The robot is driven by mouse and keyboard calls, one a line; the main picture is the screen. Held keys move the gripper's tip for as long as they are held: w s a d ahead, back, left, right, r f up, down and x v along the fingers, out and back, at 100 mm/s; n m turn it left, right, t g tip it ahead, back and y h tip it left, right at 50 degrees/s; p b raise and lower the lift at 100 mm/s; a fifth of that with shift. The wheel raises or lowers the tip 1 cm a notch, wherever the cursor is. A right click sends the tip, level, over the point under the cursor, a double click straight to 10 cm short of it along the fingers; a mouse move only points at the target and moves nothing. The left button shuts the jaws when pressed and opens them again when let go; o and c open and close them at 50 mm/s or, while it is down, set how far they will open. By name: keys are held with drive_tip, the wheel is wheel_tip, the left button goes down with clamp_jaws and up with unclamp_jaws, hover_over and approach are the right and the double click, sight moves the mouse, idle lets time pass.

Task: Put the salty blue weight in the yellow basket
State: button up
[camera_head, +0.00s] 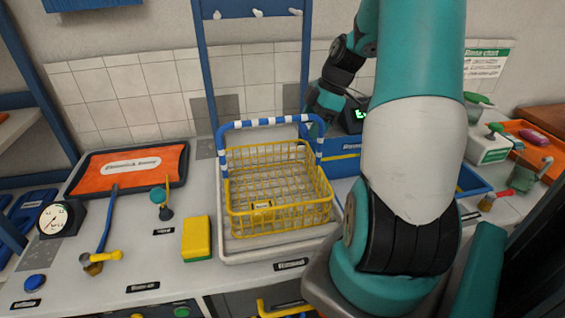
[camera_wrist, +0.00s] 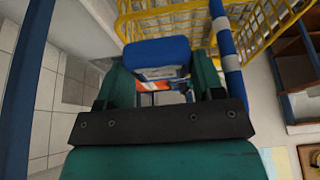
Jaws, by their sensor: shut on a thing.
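The yellow wire basket (camera_head: 278,190) stands in a pale tray on the bench, its blue-and-white handle (camera_head: 270,124) raised. I see no weight in it. My gripper (camera_head: 318,122) is behind the basket's far right corner, beside the handle. In the wrist view my gripper (camera_wrist: 160,75) is shut on a blue block-like thing (camera_wrist: 157,52), which I take for the blue weight. A pale band shows on its lower side; no label is readable. The basket (camera_wrist: 180,18) and its handle (camera_wrist: 226,50) are close by in that view. The head view does not clearly show the held weight.
A yellow sponge (camera_head: 197,238) lies left of the pale tray (camera_head: 232,249). An orange mat (camera_head: 107,167), a dial gauge (camera_head: 55,218) and a blue-handled tool (camera_head: 107,222) are further left. A blue bin (camera_head: 343,160) stands behind right. My arm hides much of the right bench.

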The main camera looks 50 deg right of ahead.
drive_tip(key=p, duration=0.1)
hover_over(280, 176)
drive_tip(key=d, duration=0.1)
drive_tip(key=f, duration=0.4)
drive_tip(key=f+p, duration=0.1)
drive_tip(key=f, duration=0.2)
drive_tip(key=shift+s+f, duration=0.1)
drive_tip(key=shift+s, duration=0.3)
drive_tip(key=shift+f+p, duration=0.4)
drive_tip(key=shift+f, duration=2)
drive_tip(key=o, duration=1)
drive_tip(key=shift+f, duration=0.1)
drive_tip(key=shift+c, duration=0.2)
drive_tip(key=b+v, duration=0.1)
drive_tip(key=v, duration=1.1)
drive_tip(key=shift+b, duration=0.4)
